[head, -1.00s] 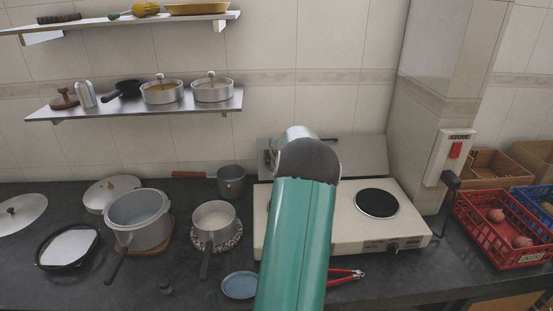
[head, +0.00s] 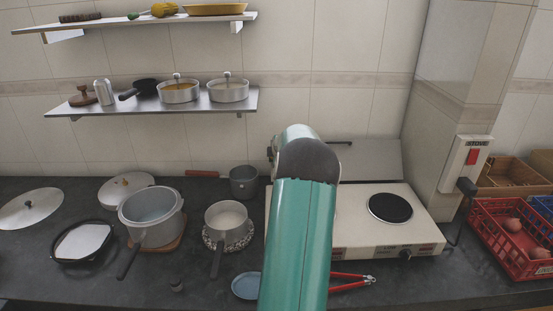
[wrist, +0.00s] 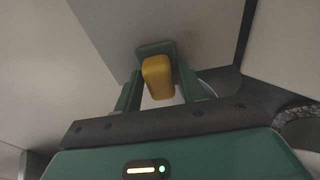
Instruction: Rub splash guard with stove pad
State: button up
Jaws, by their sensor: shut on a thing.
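The splash guard (head: 373,160) is a flat grey panel standing along the back of the white stove (head: 370,235); my arm hides its left part in the head view. In the wrist view, my gripper (wrist: 160,88) is shut on the stove pad (wrist: 158,78), a yellow block with a green face at its far end. The green face is against or very close to a grey panel (wrist: 205,30), which looks like the splash guard; contact is hard to tell. In the head view my arm hides the gripper and pad.
Left of the stove are a saucepan (head: 228,217), a large pot (head: 151,214), a small dark pot (head: 243,182) and a blue dish (head: 246,286). Red-handled pliers (head: 352,280) lie in front. A wall pillar with a switch box (head: 466,163) and red crate (head: 512,240) are right.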

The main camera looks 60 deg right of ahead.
jog(key=shift+s+d+f, duration=0.1)
jog(key=shift+s+d, duration=0.5)
jog(key=shift+s, duration=0.5)
jog(key=shift+s+d+r, duration=0.1)
jog(key=shift+s+d, duration=0.45)
jog(key=shift+s, duration=0.55)
jog(key=shift+s+d+f, duration=0.1)
jog(key=shift+s+d, duration=0.5)
jog(key=shift+s, duration=0.5)
jog(key=v, duration=0.6)
jog(key=shift+w+a, duration=0.25)
jog(key=shift+w, duration=0.15)
jog(key=v, duration=0.3)
jog(key=shift+w+a, duration=0.1)
